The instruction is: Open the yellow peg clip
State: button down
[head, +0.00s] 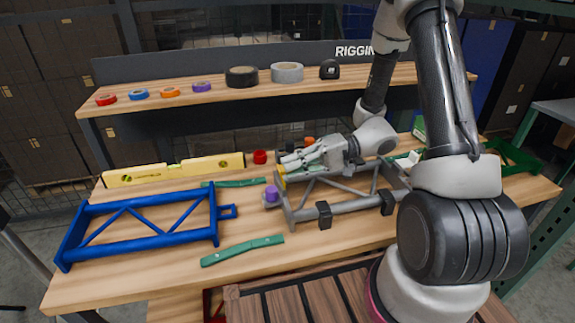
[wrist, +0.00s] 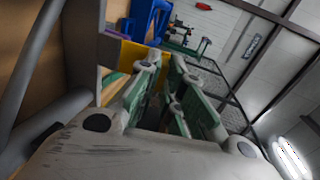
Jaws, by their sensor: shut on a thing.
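The yellow peg clip (wrist: 122,52) shows in the wrist view at the left fingertip, against the grey frame. In the head view a small yellow part of it (head: 281,183) shows just below my fingertips, at the left end of the grey tube frame (head: 340,213). My gripper (head: 286,163) reaches in from the right, and its fingers are closed on the clip. In the wrist view my gripper (wrist: 166,68) has its green-padded fingers close together. The fingers hide part of the clip, so I cannot tell whether it is open.
A blue frame (head: 145,225), green bars (head: 242,250) and a yellow level (head: 175,169) lie to the left. Tape rolls (head: 242,76) line the rear shelf.

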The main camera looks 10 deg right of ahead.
jog(key=shift+s+d+f+y, duration=0.1)
jog(key=shift+d+f+y, duration=0.35)
jog(key=shift+y, duration=0.55)
jog(key=shift+d+f+y, duration=0.3)
jog(key=shift+d+y, duration=0.1)
jog(key=shift+y, duration=0.6)
